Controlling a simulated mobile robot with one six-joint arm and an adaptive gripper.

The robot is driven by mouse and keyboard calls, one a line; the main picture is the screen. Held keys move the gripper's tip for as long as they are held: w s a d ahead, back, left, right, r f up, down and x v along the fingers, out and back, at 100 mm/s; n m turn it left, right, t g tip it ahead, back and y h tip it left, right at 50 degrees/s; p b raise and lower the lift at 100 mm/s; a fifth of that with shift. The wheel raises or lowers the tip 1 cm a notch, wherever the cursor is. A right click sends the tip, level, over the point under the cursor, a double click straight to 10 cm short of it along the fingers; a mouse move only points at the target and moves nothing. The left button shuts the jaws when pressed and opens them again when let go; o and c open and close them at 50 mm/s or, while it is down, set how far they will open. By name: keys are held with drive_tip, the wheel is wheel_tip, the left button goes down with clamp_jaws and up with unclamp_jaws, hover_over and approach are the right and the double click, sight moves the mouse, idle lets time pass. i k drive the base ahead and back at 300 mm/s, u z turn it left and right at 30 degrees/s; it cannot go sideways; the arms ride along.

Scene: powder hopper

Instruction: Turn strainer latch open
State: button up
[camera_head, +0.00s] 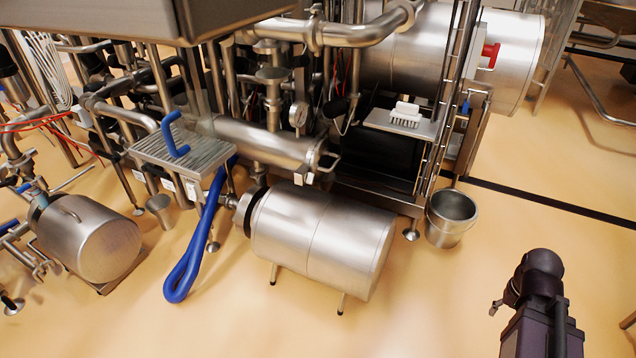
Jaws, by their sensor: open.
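A horizontal steel tube (265,143), which looks like the strainer housing, lies in the middle of the pipework. At its right end is a small bent metal handle (329,161), which may be the strainer latch; it is too small to tell its position. My dark arm rises at the lower right. My gripper (497,306) shows only in part there, as a small grey-tipped finger at the arm's left side. It is open, with nothing seen in it, over bare floor far from the tube. The rest of the gripper is hidden by the arm.
A large steel motor (322,240) on legs stands in front of the tube. A blue hose (190,262) loops down at its left. A steel bucket (450,219) stands right of the frame. A white brush (405,114) lies on a shelf.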

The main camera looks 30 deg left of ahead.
sight(309, 178)
drive_tip(key=z, duration=0.1)
drive_tip(key=k, duration=1.35)
drive_tip(key=u, duration=1.4)
drive_tip(key=i, duration=1.45)
drive_tip(key=z, duration=0.05)
